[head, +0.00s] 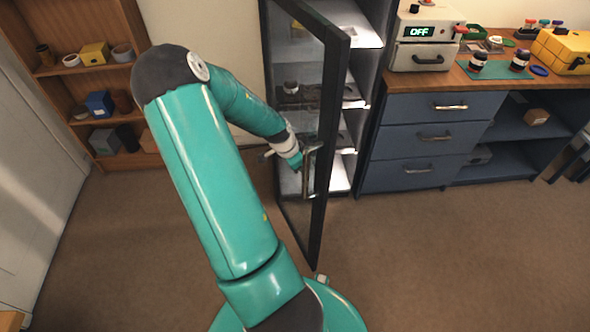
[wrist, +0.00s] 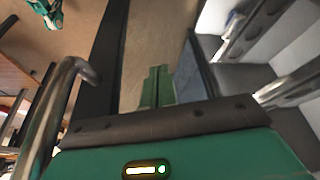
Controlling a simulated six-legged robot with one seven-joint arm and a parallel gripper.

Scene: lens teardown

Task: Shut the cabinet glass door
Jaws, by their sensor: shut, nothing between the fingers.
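The cabinet glass door (head: 322,150) stands open, its dark frame swung out from the cabinet (head: 371,75) toward me. A metal bar handle (head: 306,180) is upright on the door near its free edge. It also shows large at the left of the wrist view (wrist: 50,120). My gripper (head: 297,163) is beside the handle, in front of the glass in the head view. In the wrist view my gripper's fingers (wrist: 158,86) are together and empty, to the right of the handle. I cannot tell whether they touch the door.
The lit cabinet shelves carry a few small items. A blue drawer unit (head: 425,140) with a wooden top stands to the right, holding a device (head: 428,40) reading OFF. A wooden shelf (head: 75,75) is at the left. The brown carpet (head: 420,260) is clear in front.

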